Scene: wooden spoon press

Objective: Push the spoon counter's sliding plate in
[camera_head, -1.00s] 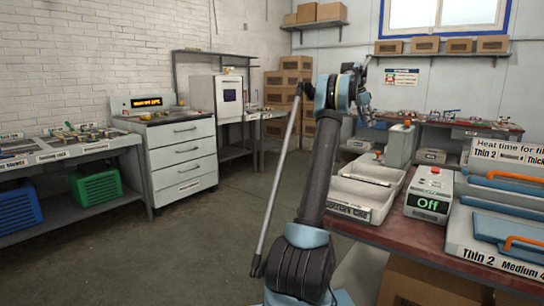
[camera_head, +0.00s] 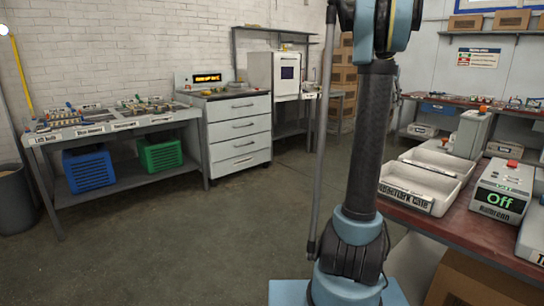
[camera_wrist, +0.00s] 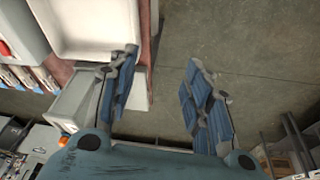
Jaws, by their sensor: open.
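I cannot pick out the spoon counter or its sliding plate for certain in either view. A long grey bench (camera_head: 128,128) at the left carries several labelled fixtures (camera_head: 85,118), too small to tell apart. My gripper (camera_wrist: 158,78) shows in the wrist view with its two blue-padded fingers spread apart and nothing between them. It is beside a white tray (camera_wrist: 95,28) and over bare floor. In the head view my arm rises out of the top edge, so the gripper is hidden there.
A drawer cabinet (camera_head: 240,132) with an orange-lit display stands beyond the grey bench. Blue (camera_head: 88,168) and green (camera_head: 160,154) crates sit under the bench. A red-brown table (camera_head: 465,230) with a white tray (camera_head: 405,200) and an "Off" box (camera_head: 500,196) is at right. Open floor (camera_head: 220,235) lies between.

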